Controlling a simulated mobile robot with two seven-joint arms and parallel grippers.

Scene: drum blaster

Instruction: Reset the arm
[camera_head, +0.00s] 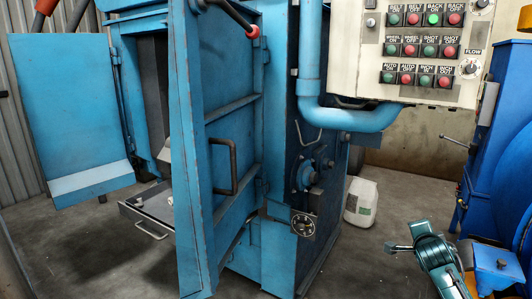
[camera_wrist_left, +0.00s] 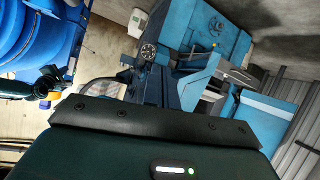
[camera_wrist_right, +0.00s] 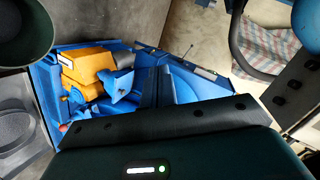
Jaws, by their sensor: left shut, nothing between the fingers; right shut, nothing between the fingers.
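In the left wrist view my left gripper (camera_wrist_left: 150,118) shows as a black bolted edge along the bottom, shut and empty; its fingertips are not clearly seen. In the right wrist view my right gripper (camera_wrist_right: 150,118) looks much the same, shut and empty. Neither gripper is seen holding anything. In the head view a teal arm part of mine (camera_head: 432,255) shows at the lower right, beside the blue machinery. No left arm is clearly seen there. The blue blaster cabinet (camera_head: 270,225) fills the middle; the left wrist view shows it tilted at the upper right.
A blue door with a black handle (camera_head: 222,165) stands ajar. A button panel (camera_head: 422,50) hangs at upper right, one green button lit. A white canister (camera_head: 360,202) stands on the floor. A drawer (camera_head: 145,222) sticks out low.

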